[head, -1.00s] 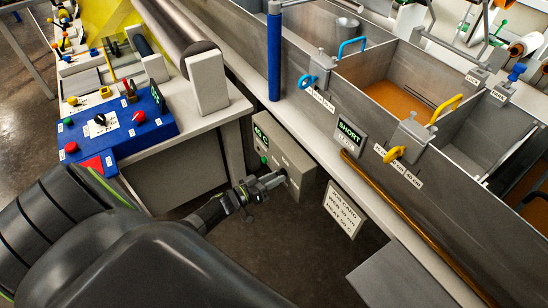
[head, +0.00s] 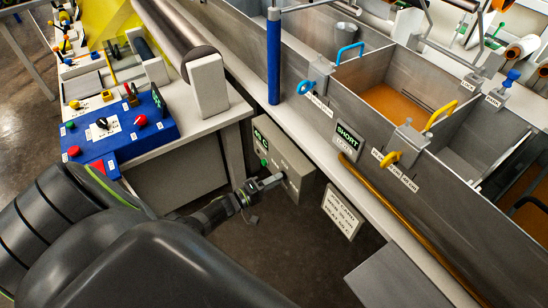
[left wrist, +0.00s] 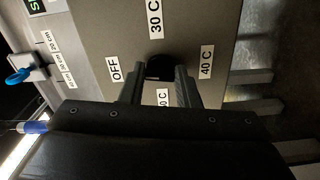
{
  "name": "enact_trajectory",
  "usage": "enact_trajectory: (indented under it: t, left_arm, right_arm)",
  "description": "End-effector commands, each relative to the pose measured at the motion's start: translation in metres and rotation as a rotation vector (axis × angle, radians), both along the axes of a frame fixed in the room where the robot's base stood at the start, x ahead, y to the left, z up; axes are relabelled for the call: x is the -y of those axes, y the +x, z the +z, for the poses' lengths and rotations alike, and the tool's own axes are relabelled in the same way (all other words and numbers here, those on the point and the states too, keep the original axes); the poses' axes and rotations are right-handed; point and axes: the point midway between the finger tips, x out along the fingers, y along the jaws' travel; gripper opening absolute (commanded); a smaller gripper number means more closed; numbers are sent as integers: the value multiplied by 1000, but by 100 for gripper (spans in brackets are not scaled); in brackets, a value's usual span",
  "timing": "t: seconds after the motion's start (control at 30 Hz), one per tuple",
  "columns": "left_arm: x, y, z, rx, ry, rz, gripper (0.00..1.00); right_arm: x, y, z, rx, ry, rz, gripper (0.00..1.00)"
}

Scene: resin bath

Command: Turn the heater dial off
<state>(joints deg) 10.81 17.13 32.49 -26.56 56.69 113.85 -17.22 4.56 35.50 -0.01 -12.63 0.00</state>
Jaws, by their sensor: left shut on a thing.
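The heater box (head: 293,160) is a grey panel under the bath's front ledge, with a green display (head: 261,140). In the left wrist view its black dial (left wrist: 160,66) sits among the labels OFF (left wrist: 115,69), 30 C (left wrist: 155,20), 40 C (left wrist: 206,61) and a partly hidden one ending in 0 C (left wrist: 163,98). My left gripper (head: 274,181) reaches the panel from the left. In the wrist view its fingers (left wrist: 160,85) are shut on the dial, one on each side. The dial's pointer is hidden, so its setting cannot be told. My right gripper is not in view.
A green button (head: 264,163) is on the box near the gripper. A printed card (head: 342,212) hangs right of it. The bath's ledge (head: 300,130) runs above. A blue control panel (head: 125,135) stands on the bench at left. Open floor lies below the box.

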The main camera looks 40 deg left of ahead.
Motion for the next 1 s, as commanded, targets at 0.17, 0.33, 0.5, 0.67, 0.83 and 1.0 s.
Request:
enact_trajectory:
  t: [0.17, 0.33, 0.5, 0.67, 0.83, 1.0]
  left_arm:
    - [1, -1, -1, -42, -91, 0, 6]
    - [1, -2, -1, -65, -144, 0, 6]
    - [1, -2, -1, -75, -170, 0, 6]
    - [1, -2, -1, -78, -177, 0, 6]
    - [1, -2, -1, -78, -177, 0, 6]
    - [1, -2, -1, -77, -176, 0, 40]
  right_arm:
    - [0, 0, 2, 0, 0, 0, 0]
    - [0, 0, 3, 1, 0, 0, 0]
    - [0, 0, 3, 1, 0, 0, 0]
    - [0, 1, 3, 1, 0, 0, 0]
    - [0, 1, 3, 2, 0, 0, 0]
    - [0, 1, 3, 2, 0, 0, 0]
